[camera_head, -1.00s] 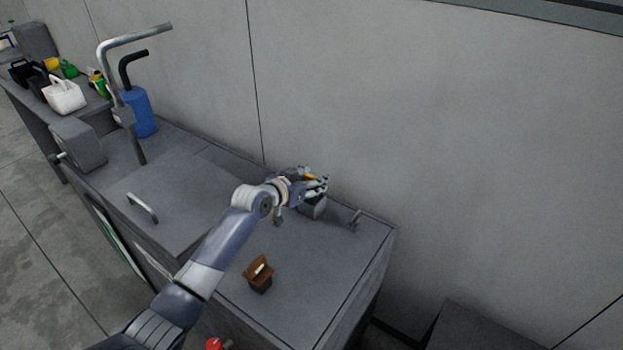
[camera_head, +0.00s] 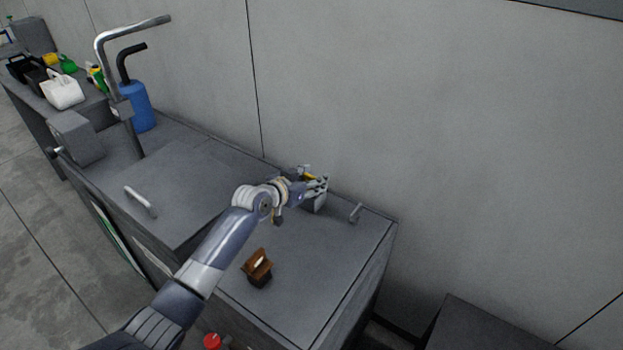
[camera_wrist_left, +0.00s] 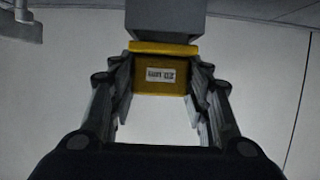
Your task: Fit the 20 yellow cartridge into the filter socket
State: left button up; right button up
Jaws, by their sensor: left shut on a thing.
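My left gripper (camera_head: 318,186) is over the back of the grey cabinet top, near the wall. It is shut on the yellow cartridge (camera_wrist_left: 162,78), whose small white label reads upside down in the left wrist view. Only a sliver of yellow shows in the head view. A grey block (camera_wrist_left: 165,22), perhaps the filter socket, adjoins the cartridge's yellow rim at the far end. I cannot tell whether the cartridge is inside it. In the head view a grey part (camera_head: 320,203) shows just below the fingers, partly hidden by them. My right gripper is not in view.
A brown-topped dark block (camera_head: 258,268) stands on the cabinet top (camera_head: 310,260). A small metal handle (camera_head: 356,213) is right of the gripper. A blue cylinder (camera_head: 138,106) and a bent pipe (camera_head: 128,30) stand at left. The cabinet's front right area is clear.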

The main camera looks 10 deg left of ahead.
pick_arm(q)
jog(key=shift+f, duration=0.25)
jog(key=o, duration=1.2)
jog(key=shift+c, duration=0.2)
jog(key=shift+s, duration=0.1)
jog(key=v, duration=1.2)
jog(key=shift+a, duration=0.1)
